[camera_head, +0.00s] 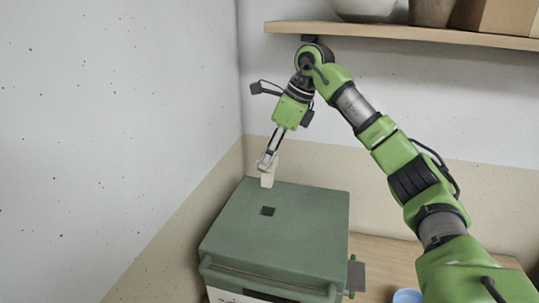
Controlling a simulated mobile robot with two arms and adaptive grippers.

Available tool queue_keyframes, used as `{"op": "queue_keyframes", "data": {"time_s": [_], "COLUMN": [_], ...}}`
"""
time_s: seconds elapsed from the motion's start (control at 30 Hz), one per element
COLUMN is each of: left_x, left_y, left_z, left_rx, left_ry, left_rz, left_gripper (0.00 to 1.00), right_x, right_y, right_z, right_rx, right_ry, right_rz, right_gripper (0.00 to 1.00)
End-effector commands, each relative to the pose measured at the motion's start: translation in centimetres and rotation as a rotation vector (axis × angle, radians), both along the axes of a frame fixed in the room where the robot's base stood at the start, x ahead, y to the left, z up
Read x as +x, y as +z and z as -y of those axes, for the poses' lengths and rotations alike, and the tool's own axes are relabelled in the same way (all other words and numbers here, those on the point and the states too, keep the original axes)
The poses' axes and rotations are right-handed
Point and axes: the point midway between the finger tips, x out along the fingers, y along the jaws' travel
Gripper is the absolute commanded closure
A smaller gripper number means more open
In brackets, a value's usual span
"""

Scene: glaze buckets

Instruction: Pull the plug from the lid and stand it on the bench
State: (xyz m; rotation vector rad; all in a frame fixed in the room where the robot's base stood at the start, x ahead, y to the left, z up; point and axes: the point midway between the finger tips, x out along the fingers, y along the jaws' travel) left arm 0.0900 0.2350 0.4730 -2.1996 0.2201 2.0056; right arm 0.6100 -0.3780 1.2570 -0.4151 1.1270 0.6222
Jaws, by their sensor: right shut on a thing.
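A green box-like kiln or bin with a flat green lid (310,225) stands on the wooden bench (385,258). The lid has a dark square hole (268,211) near its middle, and nothing sits in it. My right gripper (267,163) is shut on a cream plug (267,180). The plug hangs roughly upright by the lid's back left edge, behind the hole. I cannot tell its exact height or whether it touches the lid. My left gripper is not in view.
A wooden shelf (390,34) with pots and a box crosses the back wall above my right arm. A grey bracket (356,275) sticks out at the box's right side. A light blue round thing (407,296) is at the bottom edge. Bare bench shows right of the box.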

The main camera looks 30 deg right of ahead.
Motion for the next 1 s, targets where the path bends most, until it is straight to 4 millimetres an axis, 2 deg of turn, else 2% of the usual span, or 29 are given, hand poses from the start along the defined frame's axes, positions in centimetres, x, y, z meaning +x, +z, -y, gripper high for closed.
{"op": "queue_keyframes", "data": {"time_s": [0.03,0.63,1.0], "left_x": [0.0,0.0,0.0], "left_y": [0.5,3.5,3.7], "left_z": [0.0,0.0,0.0], "left_rx": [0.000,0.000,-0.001], "left_ry": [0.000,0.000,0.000], "left_rz": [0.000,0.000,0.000], "left_gripper": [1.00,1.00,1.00], "right_x": [0.0,0.0,0.0], "right_y": [0.6,3.6,3.7], "right_z": [0.0,0.0,0.0], "right_rx": [0.000,0.000,0.000], "right_ry": [0.000,0.000,0.000], "right_rz": [0.001,0.001,0.001], "right_gripper": [1.00,1.00,1.00]}}
